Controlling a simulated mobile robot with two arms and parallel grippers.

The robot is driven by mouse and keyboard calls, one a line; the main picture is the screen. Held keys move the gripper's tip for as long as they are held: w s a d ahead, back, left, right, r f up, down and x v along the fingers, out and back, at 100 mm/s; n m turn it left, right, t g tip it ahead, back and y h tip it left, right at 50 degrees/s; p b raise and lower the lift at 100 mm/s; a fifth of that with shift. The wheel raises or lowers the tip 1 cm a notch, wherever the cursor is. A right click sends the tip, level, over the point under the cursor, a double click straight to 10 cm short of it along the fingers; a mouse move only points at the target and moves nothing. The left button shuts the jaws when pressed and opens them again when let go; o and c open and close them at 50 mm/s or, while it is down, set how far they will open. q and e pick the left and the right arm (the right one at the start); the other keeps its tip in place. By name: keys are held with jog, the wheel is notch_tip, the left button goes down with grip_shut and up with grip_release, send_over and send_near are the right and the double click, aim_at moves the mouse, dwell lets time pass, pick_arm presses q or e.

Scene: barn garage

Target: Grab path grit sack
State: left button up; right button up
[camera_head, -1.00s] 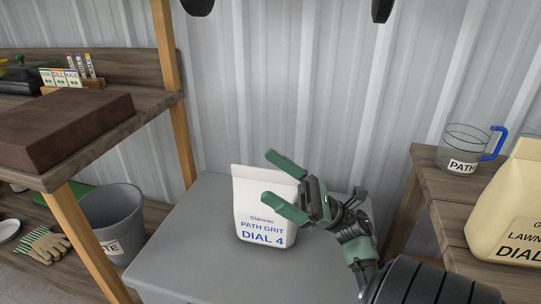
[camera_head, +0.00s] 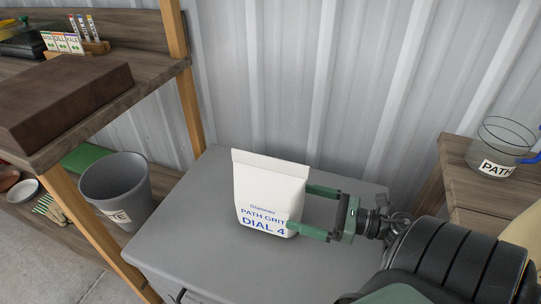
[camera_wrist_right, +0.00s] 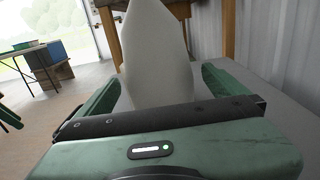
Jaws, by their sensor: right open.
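The path grit sack (camera_head: 268,192) is white with blue lettering reading "PATH GRIT DIAL 4". It stands upright on the grey cabinet top (camera_head: 190,240). My right gripper (camera_head: 306,210) comes at it from the right, its green fingers open. One finger reaches along the sack's front right edge, the other is partly hidden behind the sack. In the right wrist view the sack (camera_wrist_right: 158,55) rises between the two spread fingers, with a gap showing on either side. My left gripper is not in view.
A wooden shelf unit with a dark brown block (camera_head: 62,100) stands at left, a grey bucket (camera_head: 118,190) below. At right a wooden bench (camera_head: 462,190) holds a clear jug (camera_head: 497,150) labelled "PATH". A corrugated wall closes the back.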

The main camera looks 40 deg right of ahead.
aim_at(278, 198)
jog(key=x, duration=0.6)
jog(key=shift+w+a+r, duration=0.15)
jog(key=shift+w+a, duration=0.1)
jog(key=shift+w, duration=0.1)
jog(key=c, duration=2)
jog(key=shift+r, duration=0.2)
